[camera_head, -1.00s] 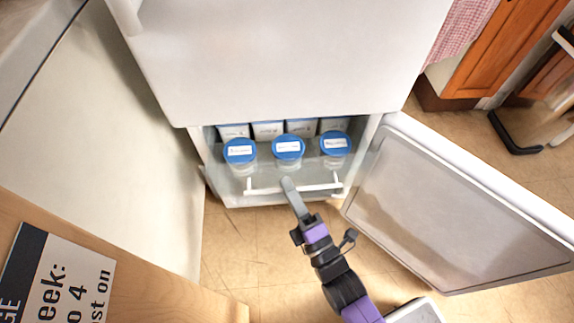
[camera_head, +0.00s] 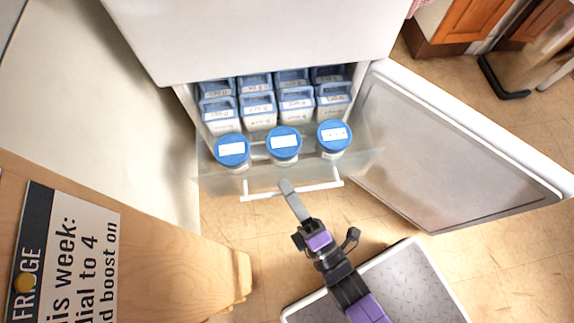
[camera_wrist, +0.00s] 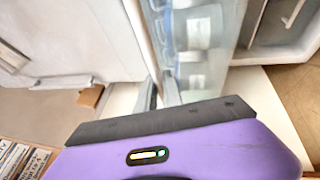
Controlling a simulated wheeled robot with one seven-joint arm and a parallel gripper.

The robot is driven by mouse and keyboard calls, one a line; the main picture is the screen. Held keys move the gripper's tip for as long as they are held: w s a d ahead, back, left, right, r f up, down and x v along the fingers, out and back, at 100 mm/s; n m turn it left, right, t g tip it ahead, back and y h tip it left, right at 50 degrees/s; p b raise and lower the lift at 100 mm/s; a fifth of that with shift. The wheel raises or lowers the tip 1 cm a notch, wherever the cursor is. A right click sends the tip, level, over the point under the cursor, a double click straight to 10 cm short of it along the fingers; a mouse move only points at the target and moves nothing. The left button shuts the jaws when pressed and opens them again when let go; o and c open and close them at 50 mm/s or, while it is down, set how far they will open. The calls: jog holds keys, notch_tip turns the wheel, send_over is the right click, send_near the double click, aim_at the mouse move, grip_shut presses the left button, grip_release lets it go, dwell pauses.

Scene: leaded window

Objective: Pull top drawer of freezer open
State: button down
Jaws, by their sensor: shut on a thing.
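The freezer's top drawer (camera_head: 215,179) has a clear front with a white bar handle (camera_head: 262,194). It stands pulled out from the freezer. Several blue-topped containers (camera_head: 258,106) sit in rows at its back, and three round blue-lidded tubs (camera_head: 284,142) stand near its front. My gripper (camera_head: 287,186) is shut on the handle near its middle. The wrist view shows the fingers (camera_wrist: 160,92) around the white handle bar (camera_wrist: 142,42), with the clear drawer front (camera_wrist: 215,45) beside it.
The open freezer door (camera_head: 445,150) stands at the right. A white upper door (camera_head: 260,35) is above the drawer. A wooden panel with a fridge sign (camera_head: 75,255) is at the lower left. A metal-topped platform (camera_head: 400,295) is at the lower right. Tiled floor (camera_head: 235,220) shows below the drawer.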

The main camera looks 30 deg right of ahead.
jog(key=shift+a, duration=0.1)
jog(key=c, duration=1.8)
grip_release()
jog(key=shift+o, duration=0.2)
jog(key=p+v, duration=0.1)
jog(key=v, duration=0.7)
jog(key=s+d+r+m+g+h, duration=0.1)
jog(key=s+d+r+m+g, duration=0.3)
jog(key=r+m, duration=0.45)
jog(key=s+d+r+m+g+h, duration=0.1)
jog(key=s+d+r+m+g, duration=0.15)
jog(key=d+r+m, duration=0.6)
notch_tip(320, 180, up, 24)
jog(key=a+m+p, duration=0.3)
jog(key=p, duration=2.4)
jog(key=shift+s+f+t, duration=0.2)
jog(key=shift+s+t, duration=0.1)
jog(key=shift+t, duration=0.15)
